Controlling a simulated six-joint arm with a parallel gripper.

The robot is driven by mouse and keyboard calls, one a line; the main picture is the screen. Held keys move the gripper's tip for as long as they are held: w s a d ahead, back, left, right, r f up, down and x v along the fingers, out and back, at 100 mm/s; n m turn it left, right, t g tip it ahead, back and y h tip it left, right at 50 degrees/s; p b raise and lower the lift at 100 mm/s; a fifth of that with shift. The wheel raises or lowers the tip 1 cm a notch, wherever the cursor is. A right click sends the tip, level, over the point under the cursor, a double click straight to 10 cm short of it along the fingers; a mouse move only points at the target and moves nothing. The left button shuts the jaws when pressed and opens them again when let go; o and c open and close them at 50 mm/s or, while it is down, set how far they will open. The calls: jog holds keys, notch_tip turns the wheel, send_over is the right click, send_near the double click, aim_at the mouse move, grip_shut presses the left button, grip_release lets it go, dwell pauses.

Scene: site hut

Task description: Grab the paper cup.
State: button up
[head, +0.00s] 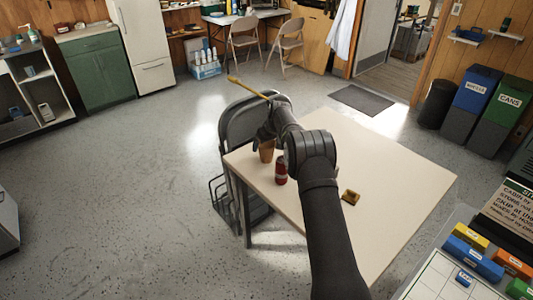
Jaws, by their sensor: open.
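The brown paper cup (266,153) stands upright near the far left edge of the cream table (400,178). My gripper (262,139) is at the cup's upper part, with its jaws open. Its fingers are small and dark here, and part of the gripper is hidden behind my wrist. I cannot tell whether the fingers touch the cup or sit around it.
A red can-like object (281,171) stands close to the cup, on its near right side. A small yellow-brown object (350,197) lies further right on the table. A dark folding chair (232,128) stands against the table's left side. The table's right half is mostly clear.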

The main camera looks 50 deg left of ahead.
jog(key=shift+x, duration=1.05)
jog(key=c, duration=1.1)
jog(key=shift+o, duration=0.2)
jog(key=shift+r, duration=0.1)
